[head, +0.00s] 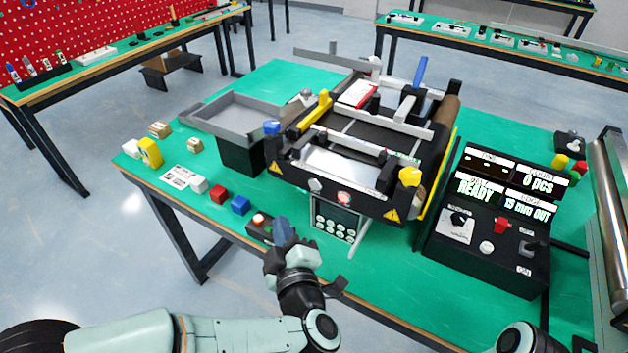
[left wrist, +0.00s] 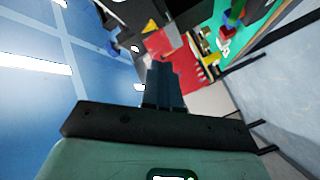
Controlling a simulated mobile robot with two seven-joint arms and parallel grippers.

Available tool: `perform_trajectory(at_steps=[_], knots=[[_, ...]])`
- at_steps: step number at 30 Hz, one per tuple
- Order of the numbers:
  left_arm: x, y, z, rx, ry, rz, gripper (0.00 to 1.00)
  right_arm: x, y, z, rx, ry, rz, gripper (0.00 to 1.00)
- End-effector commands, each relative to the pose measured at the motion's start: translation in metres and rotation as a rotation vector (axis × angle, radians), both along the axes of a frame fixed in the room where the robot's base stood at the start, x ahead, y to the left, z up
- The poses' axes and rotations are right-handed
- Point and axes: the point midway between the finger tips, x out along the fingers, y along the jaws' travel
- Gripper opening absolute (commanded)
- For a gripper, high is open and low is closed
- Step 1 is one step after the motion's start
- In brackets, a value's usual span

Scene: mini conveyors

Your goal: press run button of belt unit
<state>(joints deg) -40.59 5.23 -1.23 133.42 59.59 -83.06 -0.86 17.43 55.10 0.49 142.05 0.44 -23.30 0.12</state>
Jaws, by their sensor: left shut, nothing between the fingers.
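The belt unit (head: 350,140) stands on the green table, with a black belt and yellow and blue knobs. A small black button box (head: 261,230) with a lit reddish button (head: 259,220) lies at its front left. Another round reddish button (head: 344,197) is on the unit's front face. I cannot read which is the run button. My left gripper (head: 282,229) is shut and empty, just right of the button box; touching or apart is unclear. Its fingers show in the left wrist view (left wrist: 163,85), with a blurred reddish shape (left wrist: 160,42) beyond the tips. My right gripper is not in view.
A black control panel (head: 488,232) reading READY stands at the right, with a red knob. Red, blue and white blocks lie left of the button box. A grey tray (head: 235,117) is behind them. A metal roller (head: 610,190) is at the far right.

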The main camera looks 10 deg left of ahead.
Motion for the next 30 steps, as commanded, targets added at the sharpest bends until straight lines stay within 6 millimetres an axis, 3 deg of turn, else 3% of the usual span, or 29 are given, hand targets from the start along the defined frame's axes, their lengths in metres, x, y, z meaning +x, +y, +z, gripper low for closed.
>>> perform_trajectory(at_steps=[14, 30], knots=[[0.004, -0.002, 0.001, -0.002, -0.001, 0.002, 0.0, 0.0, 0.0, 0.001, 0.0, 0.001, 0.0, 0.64], [0.069, -0.025, 0.001, -0.001, 0.0, 0.001, 0.0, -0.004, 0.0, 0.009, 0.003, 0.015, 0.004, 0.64]])
